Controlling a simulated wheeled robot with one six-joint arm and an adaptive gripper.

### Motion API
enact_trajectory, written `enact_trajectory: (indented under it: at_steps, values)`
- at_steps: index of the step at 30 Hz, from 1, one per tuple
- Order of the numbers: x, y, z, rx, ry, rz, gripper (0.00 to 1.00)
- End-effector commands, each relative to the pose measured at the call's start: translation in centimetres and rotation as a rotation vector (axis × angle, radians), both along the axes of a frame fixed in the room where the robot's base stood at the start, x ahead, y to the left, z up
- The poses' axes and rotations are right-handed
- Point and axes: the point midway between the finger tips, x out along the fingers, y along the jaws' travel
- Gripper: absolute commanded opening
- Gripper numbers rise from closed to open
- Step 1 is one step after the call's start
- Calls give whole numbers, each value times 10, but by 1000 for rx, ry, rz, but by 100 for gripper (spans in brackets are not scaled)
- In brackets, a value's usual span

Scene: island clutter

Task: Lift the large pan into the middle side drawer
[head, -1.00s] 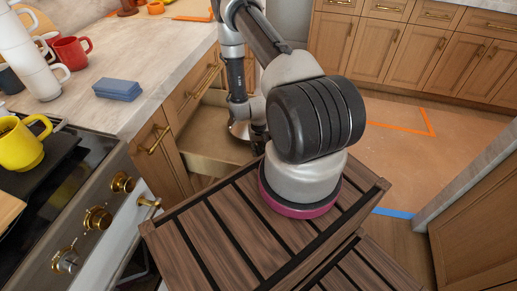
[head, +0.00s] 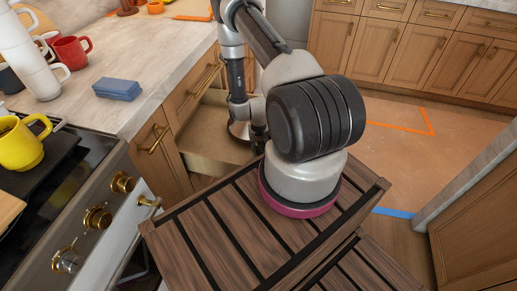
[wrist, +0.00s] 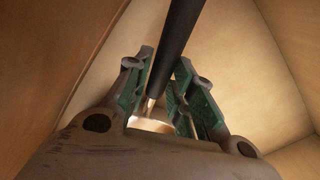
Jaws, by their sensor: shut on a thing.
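My gripper (wrist: 163,62) is shut on the dark handle of the large pan (wrist: 178,38) in the wrist view. The handle runs up between the two green-padded fingers, and a metal collar and a bright patch show at its lower end. Pale wooden walls surround the gripper there. In the head view a shiny round rim (head: 239,131), seemingly the pan, shows low beside my arm at the open side drawer (head: 207,163). Most of the pan and the gripper are hidden in the head view, so I cannot tell whether the pan touches the drawer floor.
The stone counter (head: 145,60) edges the drawer on the left, with a blue sponge (head: 118,89), a red mug (head: 71,50) and stacked white cups. A yellow mug (head: 22,145) stands on the stove. Open floor (head: 440,150) lies to the right.

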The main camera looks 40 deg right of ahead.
Motion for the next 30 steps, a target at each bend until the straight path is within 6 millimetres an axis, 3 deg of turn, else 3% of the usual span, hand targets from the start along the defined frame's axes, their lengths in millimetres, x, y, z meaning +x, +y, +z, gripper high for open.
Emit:
enact_trajectory:
  at_steps: [30]
  values:
    - [1, 0, -9, -1, -2, 0, 0]
